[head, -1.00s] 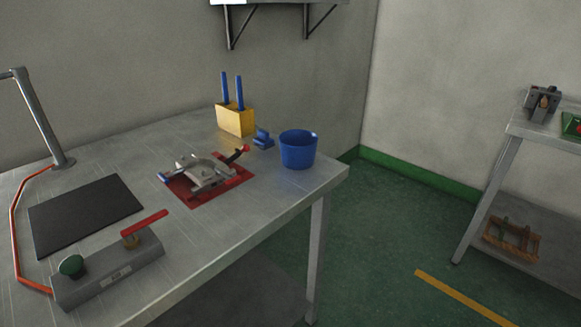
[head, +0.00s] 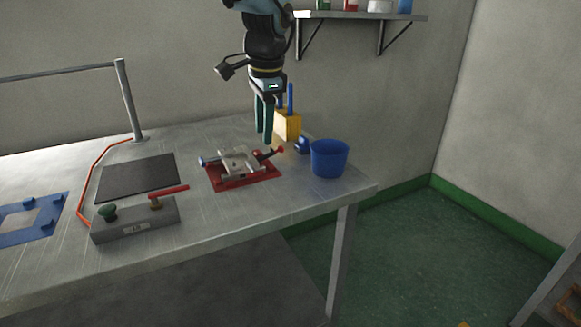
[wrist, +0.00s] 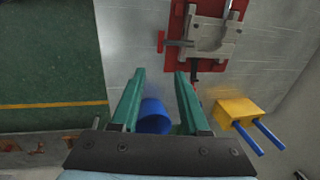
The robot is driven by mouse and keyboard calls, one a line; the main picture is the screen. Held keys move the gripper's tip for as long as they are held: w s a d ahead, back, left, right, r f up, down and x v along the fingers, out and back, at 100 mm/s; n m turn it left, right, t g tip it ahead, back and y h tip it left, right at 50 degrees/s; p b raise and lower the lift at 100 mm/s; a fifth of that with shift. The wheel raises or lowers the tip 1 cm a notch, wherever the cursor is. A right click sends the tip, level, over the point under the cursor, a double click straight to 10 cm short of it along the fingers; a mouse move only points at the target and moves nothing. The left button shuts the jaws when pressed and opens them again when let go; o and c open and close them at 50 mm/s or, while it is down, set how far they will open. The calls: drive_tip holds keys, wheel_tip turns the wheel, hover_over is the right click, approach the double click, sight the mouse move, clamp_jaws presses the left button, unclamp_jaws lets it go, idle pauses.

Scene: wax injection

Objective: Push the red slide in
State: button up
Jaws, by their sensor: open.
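A pale grey mold fixture (head: 236,163) sits on a red plate (head: 262,178) on the metal table. In the wrist view, a red T-shaped piece (wrist: 163,42), which looks like the red slide, sticks out from the fixture's left side past the plate's edge. A dark arm with a red end (head: 275,151) is on the fixture's right in the head view, and a blue-ended part (head: 203,161) is on its left. My gripper (head: 264,138) points down, open and empty, above and behind the fixture. Its green fingers (wrist: 161,75) are apart from the red piece.
A blue bucket (head: 329,160) and a yellow block with blue rods (head: 289,127) stand right of the fixture. A grey box with a red lever (head: 135,222), a dark mat (head: 135,177) and a lamp post (head: 129,100) are to the left. A shelf (head: 360,15) hangs behind.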

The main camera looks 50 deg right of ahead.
sight(263, 173)
drive_tip(key=f, duration=0.3)
drive_tip(key=w+f+p, duration=0.1)
drive_tip(key=f, duration=0.3)
drive_tip(key=w+f, duration=0.1)
drive_tip(key=f, duration=0.2)
drive_tip(key=shift+d+f+p, duration=0.25)
drive_tip(key=shift+d+p, duration=0.05)
drive_tip(key=shift+d, duration=0.05)
drive_tip(key=shift+c, duration=0.2)
clamp_jaws()
